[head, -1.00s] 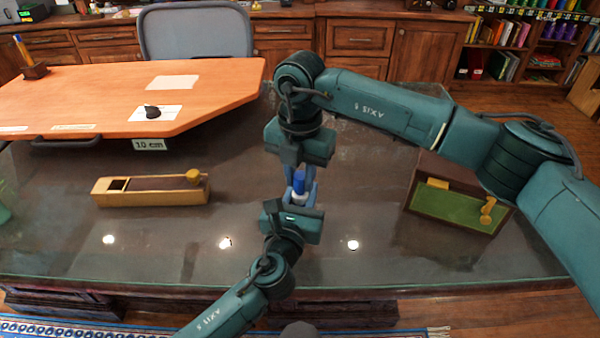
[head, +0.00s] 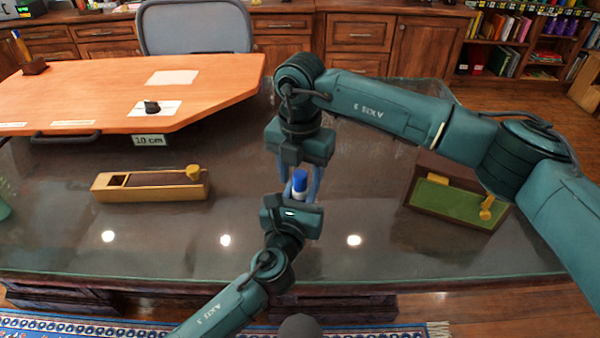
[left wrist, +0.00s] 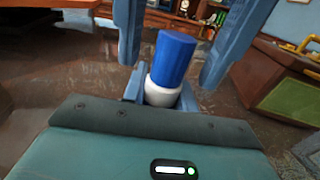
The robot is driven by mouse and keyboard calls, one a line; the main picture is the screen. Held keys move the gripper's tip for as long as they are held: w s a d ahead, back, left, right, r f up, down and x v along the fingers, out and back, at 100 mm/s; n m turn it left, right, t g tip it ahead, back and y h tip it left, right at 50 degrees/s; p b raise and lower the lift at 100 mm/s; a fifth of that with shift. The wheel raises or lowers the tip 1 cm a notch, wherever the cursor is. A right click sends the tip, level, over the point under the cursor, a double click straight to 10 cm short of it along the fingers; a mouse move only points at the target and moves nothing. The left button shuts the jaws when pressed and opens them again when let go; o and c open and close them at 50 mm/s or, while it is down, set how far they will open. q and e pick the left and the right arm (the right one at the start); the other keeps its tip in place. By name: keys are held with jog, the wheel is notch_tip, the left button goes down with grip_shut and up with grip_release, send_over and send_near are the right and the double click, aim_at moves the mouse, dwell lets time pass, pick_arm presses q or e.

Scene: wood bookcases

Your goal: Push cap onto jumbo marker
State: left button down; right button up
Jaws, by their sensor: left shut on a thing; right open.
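The jumbo marker shows as a white body (left wrist: 161,94) with a blue cap (left wrist: 174,58) on top; both also show small in the head view, with the cap (head: 299,185) uppermost. My left gripper (head: 298,203) is shut on the marker's white body and holds it upright above the table. The lower body is hidden by the gripper. My right gripper (head: 300,178) points down from above, open, with its fingers on either side of the cap. In the left wrist view, gaps show between the cap and both right fingers (left wrist: 180,60). I cannot tell how tightly the cap sits.
A dark glossy table (head: 345,205) lies below. A wooden box with a yellow knob (head: 150,186) is at left, and a brown box with a green panel (head: 452,200) at right. A raised orange desktop (head: 110,95) fills the back left. The table's front is clear.

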notch_tip(320, 180, up, 12)
dwell(0.5)
pick_arm(q)
jog(key=c, duration=1)
grip_release()
jog(key=shift+c, duration=0.2)
jog(key=v, duration=1.3)
jog(key=shift+s, duration=0.1)
pick_arm(e)
jog(key=shift+r, duration=0.1)
pick_arm(q)
jog(key=shift+s+a+f, duration=0.1)
